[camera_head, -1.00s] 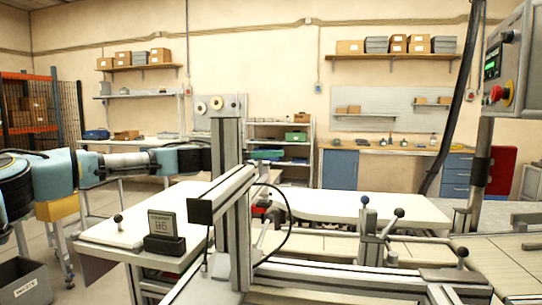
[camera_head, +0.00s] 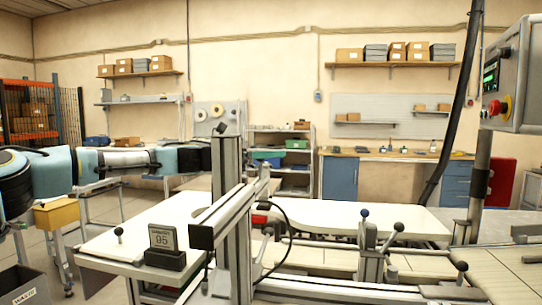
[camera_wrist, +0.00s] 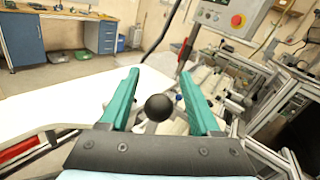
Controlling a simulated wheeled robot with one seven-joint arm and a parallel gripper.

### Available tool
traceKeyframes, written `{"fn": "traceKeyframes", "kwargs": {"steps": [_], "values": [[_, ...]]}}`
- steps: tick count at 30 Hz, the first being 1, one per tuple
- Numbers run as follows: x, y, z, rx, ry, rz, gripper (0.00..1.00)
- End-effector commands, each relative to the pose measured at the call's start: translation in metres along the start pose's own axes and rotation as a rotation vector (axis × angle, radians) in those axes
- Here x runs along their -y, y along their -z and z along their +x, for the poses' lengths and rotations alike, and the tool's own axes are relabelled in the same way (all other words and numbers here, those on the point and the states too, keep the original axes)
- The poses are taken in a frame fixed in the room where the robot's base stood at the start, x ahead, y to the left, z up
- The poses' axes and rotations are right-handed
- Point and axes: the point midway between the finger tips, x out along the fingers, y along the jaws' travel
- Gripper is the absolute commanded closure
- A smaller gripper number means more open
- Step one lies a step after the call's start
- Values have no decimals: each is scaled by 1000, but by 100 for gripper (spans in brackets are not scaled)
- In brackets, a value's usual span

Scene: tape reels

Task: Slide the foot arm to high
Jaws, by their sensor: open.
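I cannot tell for certain which part is the foot arm. A grey beam with a black end block (camera_head: 201,237) crosses a metal upright post (camera_head: 226,190) in the head view. A small display (camera_head: 163,238) on the white table seems to read 95. In the wrist view, my open gripper (camera_wrist: 158,92) has its teal fingers on both sides of a dark ball knob (camera_wrist: 158,107). Whether they touch it is not clear.
Levers with ball knobs (camera_head: 364,213) stand on the machine at the right. A control box with a red button (camera_head: 495,107) hangs at the upper right. A white table top (camera_head: 135,240) lies at the left, and a grey bin (camera_head: 22,287) stands at the lower left.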

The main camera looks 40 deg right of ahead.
Motion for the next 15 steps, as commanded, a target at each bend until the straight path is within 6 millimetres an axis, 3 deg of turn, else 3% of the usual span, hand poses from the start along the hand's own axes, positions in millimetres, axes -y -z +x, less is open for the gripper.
{"fn": "traceKeyframes", "kwargs": {"steps": [5, 15], "values": [[-1, 2, -10, 0, -1, 0, 36], [-2, 3, -75, -1, -3, 1, 36]]}}
